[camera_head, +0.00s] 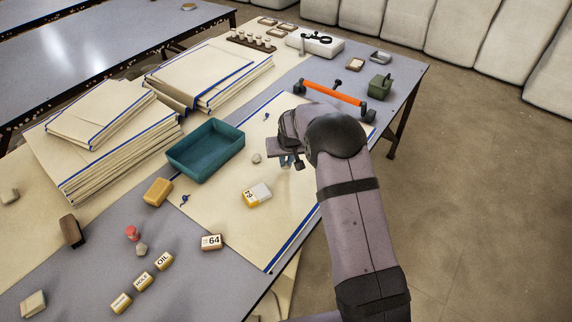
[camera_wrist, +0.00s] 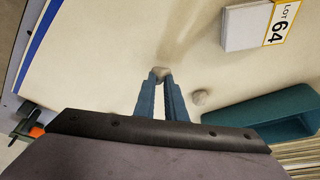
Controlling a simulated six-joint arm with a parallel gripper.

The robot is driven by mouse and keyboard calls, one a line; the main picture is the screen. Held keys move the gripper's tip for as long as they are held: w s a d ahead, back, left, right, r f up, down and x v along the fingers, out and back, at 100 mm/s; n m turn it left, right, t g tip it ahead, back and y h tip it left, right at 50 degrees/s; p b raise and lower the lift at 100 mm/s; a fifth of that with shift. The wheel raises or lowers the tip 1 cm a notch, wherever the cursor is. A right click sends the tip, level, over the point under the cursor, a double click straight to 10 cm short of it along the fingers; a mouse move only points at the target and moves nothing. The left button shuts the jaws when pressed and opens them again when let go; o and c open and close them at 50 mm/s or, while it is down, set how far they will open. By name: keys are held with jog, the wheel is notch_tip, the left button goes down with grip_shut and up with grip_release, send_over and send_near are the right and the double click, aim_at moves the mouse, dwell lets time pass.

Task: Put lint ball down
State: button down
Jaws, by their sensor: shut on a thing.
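My gripper (camera_wrist: 162,78) is shut on a small pale grey lint ball (camera_wrist: 160,72), which sits between its blue fingertips in the wrist view. The ball is over the cream cloth (camera_wrist: 105,60); I cannot tell how high. In the head view my gripper (camera_head: 291,162) is over the middle of the cloth (camera_head: 215,205), and the held ball is hidden there. A second grey lump (camera_wrist: 199,97) lies on the cloth beside the fingers, and it shows in the head view (camera_head: 256,158) left of the gripper.
A teal tray (camera_head: 205,171) stands left of the gripper. A white and yellow block (camera_head: 257,194) lies on the cloth. Blue scraps (camera_head: 185,199) lie near a yellow block (camera_head: 158,191). An orange-handled tool (camera_head: 335,94) is beyond the gripper. Folded cloth stacks (camera_head: 115,150) fill the left.

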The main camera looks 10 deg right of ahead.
aim_at(286, 163)
notch_tip(286, 163, up, 8)
jog(key=shift+r+b, duration=0.15)
jog(key=shift+b, duration=0.35)
jog(key=shift+w, duration=0.1)
jog(key=shift+w+a, duration=0.1)
jog(key=shift+w, duration=0.5)
jog(key=shift+n, duration=0.3)
jog(key=s+f, duration=0.6)
jog(key=shift+s+f, duration=0.35)
jog(key=s, duration=0.2)
jog(key=s+p, duration=0.1)
jog(key=s, duration=0.3)
jog(key=shift+s+d, duration=0.3)
jog(key=shift+d, duration=0.05)
jog(key=s+d+r+p, duration=0.1)
jog(key=s+r+p, duration=0.35)
jog(key=s, duration=0.45)
notch_tip(286, 163, up, 9)
jog(key=w+d+p, duration=0.1)
jog(key=p, duration=0.2)
jog(key=shift+d+r, duration=0.15)
